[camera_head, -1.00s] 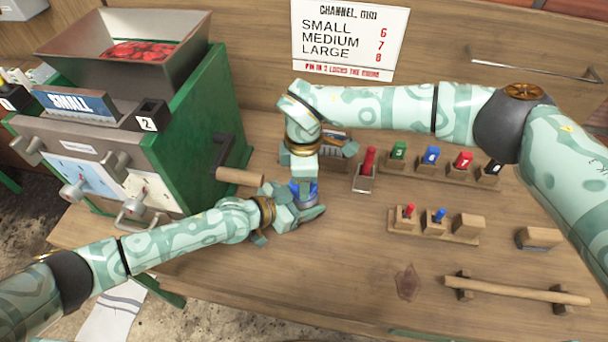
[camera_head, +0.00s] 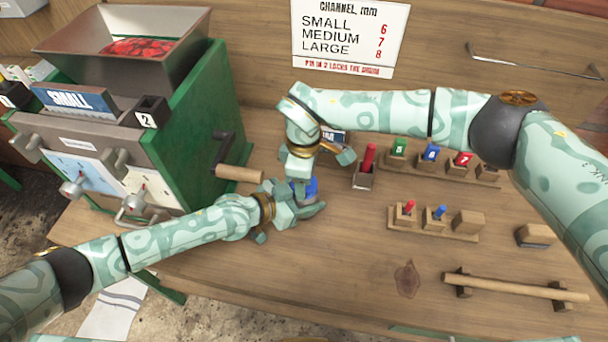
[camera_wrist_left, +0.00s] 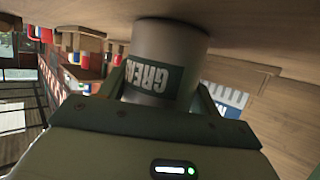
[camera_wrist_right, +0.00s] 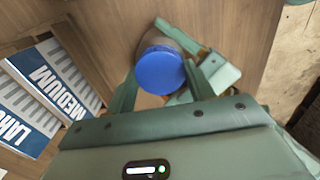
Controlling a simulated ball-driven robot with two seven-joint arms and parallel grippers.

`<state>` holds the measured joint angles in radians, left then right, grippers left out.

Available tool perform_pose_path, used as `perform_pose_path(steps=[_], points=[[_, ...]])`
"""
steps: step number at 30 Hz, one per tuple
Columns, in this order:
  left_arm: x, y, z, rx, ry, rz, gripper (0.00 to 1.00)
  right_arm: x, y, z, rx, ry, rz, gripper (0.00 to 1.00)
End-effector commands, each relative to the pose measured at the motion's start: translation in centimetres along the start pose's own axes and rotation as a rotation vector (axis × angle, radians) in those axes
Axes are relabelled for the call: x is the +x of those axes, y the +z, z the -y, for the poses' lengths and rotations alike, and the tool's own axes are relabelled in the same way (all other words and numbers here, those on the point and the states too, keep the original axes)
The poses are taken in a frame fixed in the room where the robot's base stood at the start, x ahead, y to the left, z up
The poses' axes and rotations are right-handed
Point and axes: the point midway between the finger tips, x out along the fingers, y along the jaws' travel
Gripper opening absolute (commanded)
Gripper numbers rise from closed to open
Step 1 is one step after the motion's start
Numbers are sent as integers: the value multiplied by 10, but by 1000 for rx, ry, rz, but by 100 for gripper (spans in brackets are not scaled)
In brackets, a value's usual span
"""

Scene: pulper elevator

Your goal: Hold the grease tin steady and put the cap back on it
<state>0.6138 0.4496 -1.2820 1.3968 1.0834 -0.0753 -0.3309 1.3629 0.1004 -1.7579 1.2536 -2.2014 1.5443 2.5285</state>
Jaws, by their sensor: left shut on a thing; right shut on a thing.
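The grease tin (camera_wrist_left: 170,48) is a grey cylinder with a dark label, standing on the bench in the left wrist view. My left gripper (camera_head: 308,210) is shut around its side. The round blue cap (camera_wrist_right: 160,72) lies over the top of the tin in the right wrist view. It also shows as a blue patch (camera_head: 312,187) in the head view. My right gripper (camera_wrist_right: 160,88) comes from above and is shut on the cap. I cannot tell whether the cap is seated or just above the rim. Most of the tin is hidden by my grippers in the head view.
The green pulper (camera_head: 190,130) stands at left, its wooden crank handle (camera_head: 240,174) close to my left gripper. A red-handled tool in a holder (camera_head: 366,168) and racks of coloured pieces (camera_head: 435,222) stand to the right. The front bench is mostly clear.

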Motion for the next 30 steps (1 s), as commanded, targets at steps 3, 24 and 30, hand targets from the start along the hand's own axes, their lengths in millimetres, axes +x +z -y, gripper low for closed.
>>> perform_pose_path(steps=[3, 24, 30], points=[[0, 1, 0, 0, 0, 1, 0, 0, 0, 0, 54, 0, 0, 29], [0, 0, 0, -2, 0, 1, 0, -7, -1, 1, 47, -2, -1, 75], [0, 0, 0, -1, 0, 1, 0, -34, 0, 0, 48, 1, -2, 75]])
